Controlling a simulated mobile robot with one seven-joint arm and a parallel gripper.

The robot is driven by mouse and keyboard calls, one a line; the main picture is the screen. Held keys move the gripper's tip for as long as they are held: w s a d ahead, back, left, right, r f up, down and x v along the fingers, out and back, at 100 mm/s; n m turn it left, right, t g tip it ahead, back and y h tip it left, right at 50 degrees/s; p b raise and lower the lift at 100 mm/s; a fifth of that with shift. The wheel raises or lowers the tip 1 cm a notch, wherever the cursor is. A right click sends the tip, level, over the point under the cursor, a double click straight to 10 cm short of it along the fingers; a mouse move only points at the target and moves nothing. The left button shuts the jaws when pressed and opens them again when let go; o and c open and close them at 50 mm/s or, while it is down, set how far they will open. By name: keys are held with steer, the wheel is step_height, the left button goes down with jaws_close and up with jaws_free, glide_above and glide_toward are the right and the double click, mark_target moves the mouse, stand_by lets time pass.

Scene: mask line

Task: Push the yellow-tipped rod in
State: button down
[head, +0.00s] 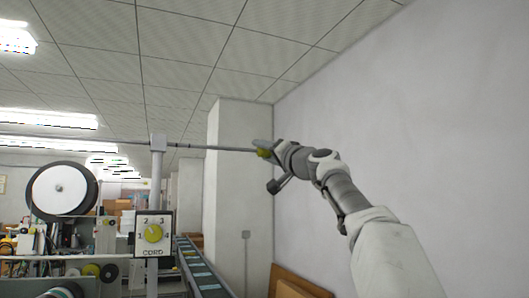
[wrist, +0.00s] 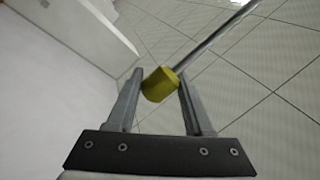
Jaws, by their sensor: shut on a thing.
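The grey metal rod (head: 215,148) runs nearly level from the top of a white post (head: 157,190) out to the right, high up near the ceiling. Its yellow tip (head: 264,154) is at the rod's right end. My gripper (head: 268,148) is at that tip, with my arm reaching up from the lower right. In the wrist view, the yellow tip (wrist: 161,85) sits between the two fingers, which are shut on it. The rod (wrist: 215,41) leads away to the upper right there.
A dial panel marked CORD (head: 153,234) with a yellow knob is on the post. A large black-rimmed reel (head: 62,190) and machinery stand at the left. A conveyor (head: 203,270) runs below the rod. A plain white wall (head: 400,120) is close on the right.

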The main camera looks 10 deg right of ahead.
mark_target(231, 149)
steer(key=a, duration=0.3)
steer(key=s+a, duration=0.1)
steer(key=a, duration=0.2)
steer(key=s+a+b, duration=0.1)
steer(key=a, duration=0.2)
steer(key=shift+a, duration=0.1)
steer(key=shift+r, duration=0.1)
steer(key=c, duration=0.6)
jaws_free()
steer(key=o, duration=0.3)
steer(key=shift+a, duration=0.15)
steer(key=shift+w, duration=0.1)
